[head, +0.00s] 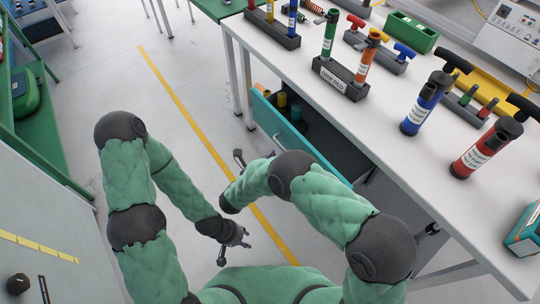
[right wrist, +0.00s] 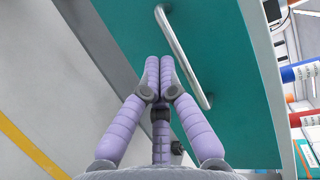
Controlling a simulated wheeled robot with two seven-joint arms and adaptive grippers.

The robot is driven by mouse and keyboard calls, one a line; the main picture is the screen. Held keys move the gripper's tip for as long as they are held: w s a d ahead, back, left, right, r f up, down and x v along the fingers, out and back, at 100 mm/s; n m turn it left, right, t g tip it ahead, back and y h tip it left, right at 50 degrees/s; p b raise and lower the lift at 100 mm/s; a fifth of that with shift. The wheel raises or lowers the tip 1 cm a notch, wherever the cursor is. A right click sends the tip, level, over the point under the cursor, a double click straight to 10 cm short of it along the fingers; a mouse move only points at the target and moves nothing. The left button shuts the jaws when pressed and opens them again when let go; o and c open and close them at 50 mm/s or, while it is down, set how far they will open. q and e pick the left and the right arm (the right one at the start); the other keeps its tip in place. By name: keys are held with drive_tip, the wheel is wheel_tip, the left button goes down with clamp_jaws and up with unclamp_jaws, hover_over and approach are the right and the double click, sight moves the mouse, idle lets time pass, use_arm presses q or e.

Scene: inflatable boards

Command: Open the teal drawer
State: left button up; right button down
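The teal drawer (head: 308,141) under the white workbench stands partly pulled out in the head view, with several cylinders inside. Its teal front (right wrist: 235,125) fills much of the right wrist view and carries a silver bar handle (right wrist: 184,58). My right gripper (right wrist: 159,62) has its lilac fingers together with nothing visible between them. They are to the left of the handle, in front of the teal panel; whether they touch it I cannot tell. In the head view the right gripper (head: 240,158) is mostly hidden behind my arm. My left gripper (head: 234,250) is open and empty, low over the floor.
The white workbench (head: 410,140) holds several coloured pumps, including a blue one (head: 427,103) and a red one (head: 485,148), near its front edge. A green bench (head: 45,125) stands at the left. The floor with a yellow line (head: 180,100) is clear between.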

drive_tip(key=c, duration=1.4)
unclamp_jaws()
drive_tip(key=shift+r, duration=0.1)
wheel_tip(320, 180, up, 10)
drive_tip(key=shift+f, duration=0.1)
drive_tip(key=shift+o, duration=0.2)
